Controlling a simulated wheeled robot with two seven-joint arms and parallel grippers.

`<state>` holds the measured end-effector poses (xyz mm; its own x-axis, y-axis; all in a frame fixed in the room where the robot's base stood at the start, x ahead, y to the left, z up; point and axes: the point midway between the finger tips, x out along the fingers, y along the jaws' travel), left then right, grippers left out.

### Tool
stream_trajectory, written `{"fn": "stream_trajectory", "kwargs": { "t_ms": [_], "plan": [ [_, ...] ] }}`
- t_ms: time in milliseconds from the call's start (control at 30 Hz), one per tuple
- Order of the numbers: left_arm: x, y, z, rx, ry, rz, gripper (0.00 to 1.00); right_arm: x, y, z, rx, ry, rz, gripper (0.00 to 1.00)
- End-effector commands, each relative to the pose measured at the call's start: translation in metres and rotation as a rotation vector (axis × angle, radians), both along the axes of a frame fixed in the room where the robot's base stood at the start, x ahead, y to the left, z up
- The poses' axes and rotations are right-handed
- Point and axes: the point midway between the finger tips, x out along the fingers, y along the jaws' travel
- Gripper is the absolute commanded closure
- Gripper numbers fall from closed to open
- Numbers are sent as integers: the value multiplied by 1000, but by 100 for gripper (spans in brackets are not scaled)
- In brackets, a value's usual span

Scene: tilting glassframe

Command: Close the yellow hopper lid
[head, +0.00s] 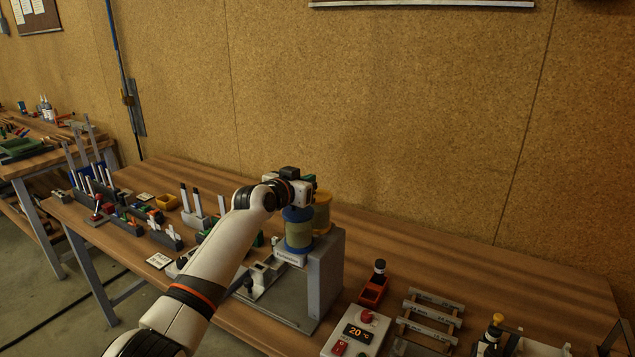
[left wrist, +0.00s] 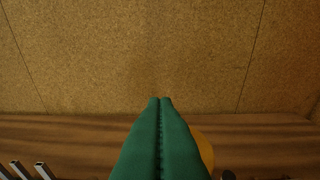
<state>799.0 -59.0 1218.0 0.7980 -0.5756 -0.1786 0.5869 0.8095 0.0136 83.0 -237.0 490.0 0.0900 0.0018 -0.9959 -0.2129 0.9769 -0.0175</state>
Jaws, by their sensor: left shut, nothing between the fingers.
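The yellow hopper lid (head: 322,213) shows behind and to the right of a hopper (head: 298,234) with blue bands and an olive-green middle. The lid looks raised rather than flat on the hopper, though my wrist hides part of it. My left gripper (head: 309,179) is above the hopper, near the lid's top. Its green fingers (left wrist: 161,101) are shut with nothing between them and point toward the wall. In the left wrist view a yellow edge of the lid (left wrist: 205,150) shows to the right of and below the fingers; contact cannot be told. My right gripper is not in view.
The hopper stands on a grey machine stand (head: 325,275) on the wooden bench (head: 420,250). A control box reading 20 (head: 357,332), a red bin (head: 374,290) and a grey rack (head: 430,318) lie to the right. Several racks and tools crowd the left. Bench behind the right-hand items is clear.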

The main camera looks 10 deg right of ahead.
Motion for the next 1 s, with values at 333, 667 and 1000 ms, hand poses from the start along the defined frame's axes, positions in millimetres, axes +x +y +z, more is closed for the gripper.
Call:
{"fn": "stream_trajectory", "kwargs": {
  "t_ms": [333,667,1000],
  "plan": [
    [-14,9,34,-1,-2,2,100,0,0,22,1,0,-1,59],
    [-50,35,41,0,-3,4,100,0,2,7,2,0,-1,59],
    [-79,54,49,-1,-1,3,100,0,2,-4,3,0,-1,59]
  ]
}}
